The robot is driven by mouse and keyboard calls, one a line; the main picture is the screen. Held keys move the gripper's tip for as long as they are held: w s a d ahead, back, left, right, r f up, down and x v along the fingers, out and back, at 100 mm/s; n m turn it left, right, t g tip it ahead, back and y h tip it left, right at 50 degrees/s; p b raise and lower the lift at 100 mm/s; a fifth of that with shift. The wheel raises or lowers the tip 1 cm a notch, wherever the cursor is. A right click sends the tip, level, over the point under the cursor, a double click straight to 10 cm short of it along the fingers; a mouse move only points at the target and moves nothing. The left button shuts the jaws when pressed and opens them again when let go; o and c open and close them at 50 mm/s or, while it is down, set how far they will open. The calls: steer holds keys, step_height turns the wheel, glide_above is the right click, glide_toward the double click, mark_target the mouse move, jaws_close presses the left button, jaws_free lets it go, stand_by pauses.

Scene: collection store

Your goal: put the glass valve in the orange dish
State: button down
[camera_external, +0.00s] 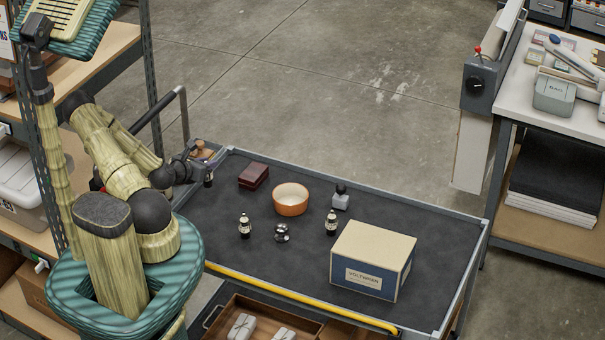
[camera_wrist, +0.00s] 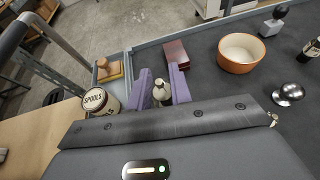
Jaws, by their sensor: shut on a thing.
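The orange dish (camera_external: 291,208) is a round bowl with a pale inside, on the dark mat of the cart; it also shows in the wrist view (camera_wrist: 236,66). It looks empty. My gripper (camera_wrist: 162,90) is at the far left of the cart top, left of the dish. Its purple fingers are shut on a small pale-topped, bottle-shaped thing, which I take for the glass valve (camera_wrist: 160,92). Its lower part is hidden by my gripper body. In the external view a small dark part of it (camera_external: 208,181) shows under my gripper; whether it touches the mat is unclear.
A dark red box (camera_external: 253,176) stands between my gripper and the dish. A wooden-handled stamp (camera_wrist: 108,70) and a SPOOLS tin (camera_wrist: 100,101) are close left.

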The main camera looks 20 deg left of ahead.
steer(key=w+d+r+m+h+p, duration=0.1)
steer(key=w+d+r+h+p, duration=0.1)
steer(key=w+d, duration=0.4)
steer(key=w+d+r+m+h+p, duration=0.1)
steer(key=w+d, duration=0.5)
steer(key=d, duration=0.9)
steer(key=shift+w+d+r+m+g+h+p, duration=0.15)
steer(key=shift+w+r+m+g+h+p, duration=0.2)
steer(key=shift+m+p, duration=0.3)
step_height(320, 180, down, 11)
steer(key=b, duration=0.7)
steer(key=c, duration=1.2)
jaws_free()
steer(key=shift+r, duration=0.1)
